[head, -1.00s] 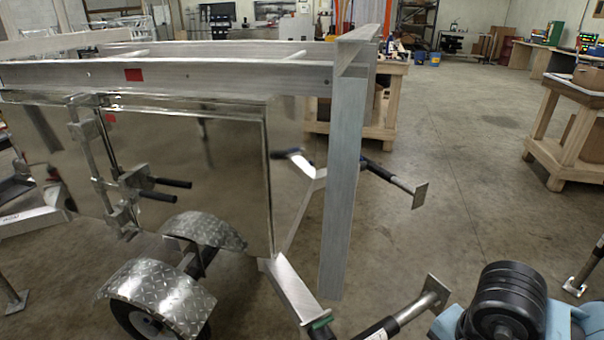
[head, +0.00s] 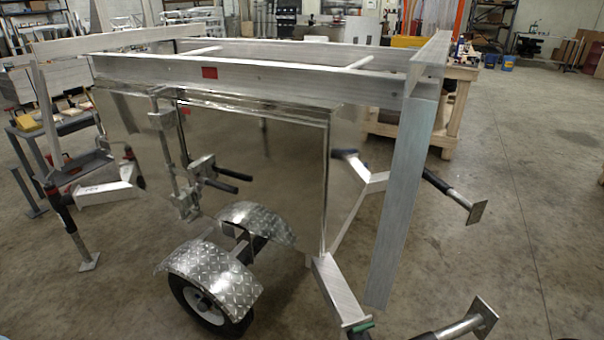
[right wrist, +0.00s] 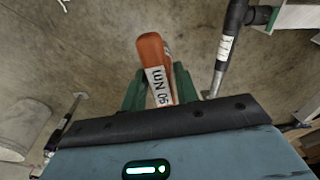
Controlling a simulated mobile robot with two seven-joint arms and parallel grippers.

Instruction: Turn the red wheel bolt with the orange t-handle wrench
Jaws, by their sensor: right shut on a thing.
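My right gripper (right wrist: 160,82), with green fingers, is shut on the orange t-handle wrench (right wrist: 150,50) in the right wrist view. In the head view, the trailer wheel (head: 206,308) is a black tyre with a white rim under a diamond-plate fender (head: 212,272). I cannot make out the red wheel bolt. Neither gripper shows in the head view, and the wrench is not touching anything that I can see.
The aluminium trailer frame (head: 270,75) fills the middle, with metal jack legs (head: 466,322) and a post (head: 400,205) sticking out on the right. A wooden workbench (head: 455,100) stands behind. The concrete floor on the right (head: 550,200) is clear.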

